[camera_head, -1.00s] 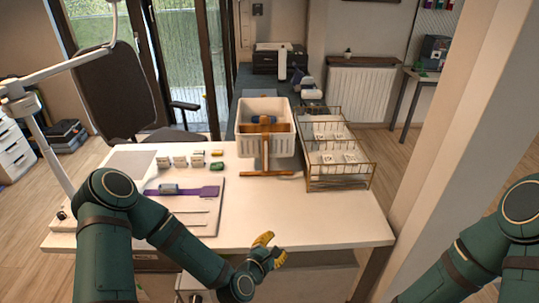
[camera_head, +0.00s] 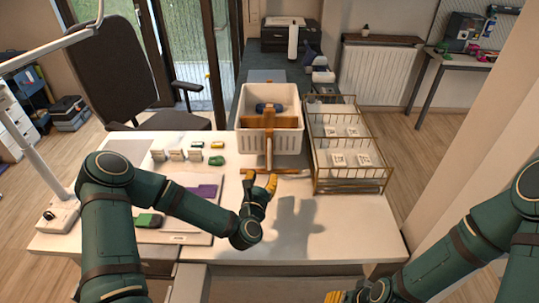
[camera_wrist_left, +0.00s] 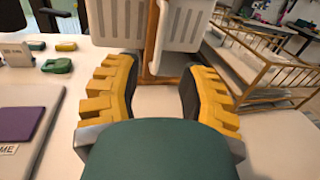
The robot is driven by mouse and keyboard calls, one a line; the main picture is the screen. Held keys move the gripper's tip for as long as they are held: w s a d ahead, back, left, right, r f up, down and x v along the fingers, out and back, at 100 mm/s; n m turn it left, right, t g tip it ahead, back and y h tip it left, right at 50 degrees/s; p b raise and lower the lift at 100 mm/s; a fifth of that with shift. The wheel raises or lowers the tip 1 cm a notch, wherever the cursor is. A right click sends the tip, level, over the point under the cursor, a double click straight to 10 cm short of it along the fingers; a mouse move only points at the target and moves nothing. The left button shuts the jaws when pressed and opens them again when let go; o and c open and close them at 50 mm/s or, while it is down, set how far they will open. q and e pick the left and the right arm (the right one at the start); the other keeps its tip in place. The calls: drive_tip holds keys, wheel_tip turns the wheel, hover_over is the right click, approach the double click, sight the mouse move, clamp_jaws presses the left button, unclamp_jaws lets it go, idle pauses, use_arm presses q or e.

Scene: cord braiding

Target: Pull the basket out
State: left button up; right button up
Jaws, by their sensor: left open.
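The white slotted basket (camera_head: 288,138) stands upright on the far part of the white table, with a blue item (camera_head: 268,107) inside. A brown wooden post with a crossbar (camera_head: 268,122) stands against its front side. My left gripper (camera_head: 259,182) is open and empty just in front of the post's foot. In the left wrist view, the basket (camera_wrist_left: 185,25) is beyond the yellow fingers, and the post (camera_wrist_left: 152,40) lines up with the gap between them. I cannot tell whether the fingers reach around it. My right gripper (camera_head: 338,297) is mostly cut off at the bottom edge.
A brass wire rack (camera_head: 350,185) with white packs stands close to the basket's right. Small white and green items (camera_head: 195,153) and a board with a purple item (camera_head: 203,191) lie to the left. The table's front right is clear.

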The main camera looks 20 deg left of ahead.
sight(269, 157)
use_arm(q)
drive_tip(key=w, duration=0.7)
drive_tip(key=w+a, duration=0.1)
drive_tip(key=w, duration=0.2)
drive_tip(key=shift+w+b, duration=0.25)
drive_tip(key=shift+b, duration=0.05)
drive_tip(key=shift+c, duration=0.4)
clamp_jaws()
